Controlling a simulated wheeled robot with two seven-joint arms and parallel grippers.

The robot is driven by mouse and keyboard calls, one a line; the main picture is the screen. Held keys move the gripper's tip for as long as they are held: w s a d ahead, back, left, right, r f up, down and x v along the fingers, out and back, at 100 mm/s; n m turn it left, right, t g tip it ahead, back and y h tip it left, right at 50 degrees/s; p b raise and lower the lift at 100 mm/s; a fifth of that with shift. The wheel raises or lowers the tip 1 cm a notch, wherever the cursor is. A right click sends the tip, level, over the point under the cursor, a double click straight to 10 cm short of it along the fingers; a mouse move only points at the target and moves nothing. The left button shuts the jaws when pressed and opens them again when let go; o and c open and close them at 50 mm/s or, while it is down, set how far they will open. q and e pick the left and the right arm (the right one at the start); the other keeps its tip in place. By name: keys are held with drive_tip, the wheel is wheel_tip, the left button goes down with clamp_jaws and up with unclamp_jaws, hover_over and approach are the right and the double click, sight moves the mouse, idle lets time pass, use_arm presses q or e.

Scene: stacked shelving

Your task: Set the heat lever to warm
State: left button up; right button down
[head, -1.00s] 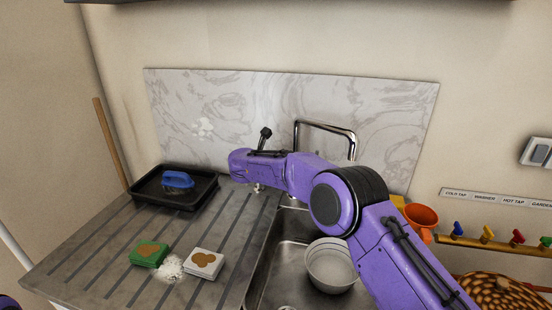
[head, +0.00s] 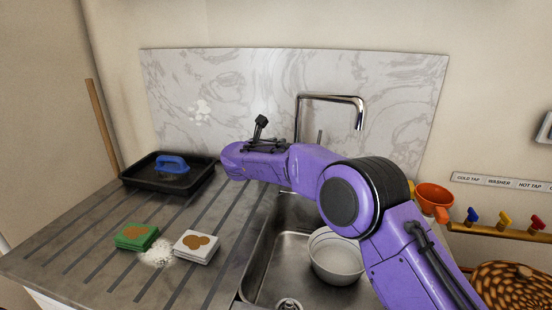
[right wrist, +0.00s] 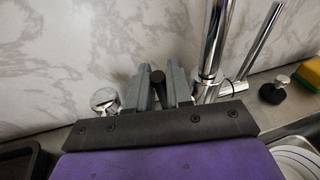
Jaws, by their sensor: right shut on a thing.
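My right gripper (right wrist: 159,88) shows in the right wrist view with its two grey fingers close on either side of a dark, round-ended piece (right wrist: 158,76). This piece may be the heat lever, but its lower part is hidden and I see no "warm" mark. The chrome tap (head: 330,97) rises behind my purple right arm in the head view. The tap (right wrist: 213,40) stands just right of the fingers in the wrist view, with a slanted chrome rod (right wrist: 262,38) beside it. In the head view my right fingers are hidden behind the arm. My left gripper is not in view.
A marble splashback (head: 225,85) stands close behind the gripper. A black tray (head: 140,180) with a blue-handled item (head: 172,165) lies left. A white bowl (head: 335,272) sits in the sink (head: 268,262).

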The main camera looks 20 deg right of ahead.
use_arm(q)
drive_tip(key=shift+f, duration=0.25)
use_arm(e)
drive_tip(key=c, duration=1.1)
unclamp_jaws()
drive_tip(key=shift+a, duration=0.1)
drive_tip(key=shift+s+a, duration=0.25)
drive_tip(key=shift+a, duration=0.05)
use_arm(q)
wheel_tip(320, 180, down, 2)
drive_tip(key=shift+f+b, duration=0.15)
drive_tip(key=shift+b, duration=0.95)
use_arm(e)
drive_tip(key=v, duration=0.9)
drive_tip(key=shift+s+a, duration=0.2)
drive_tip(key=shift+a, duration=0.05)
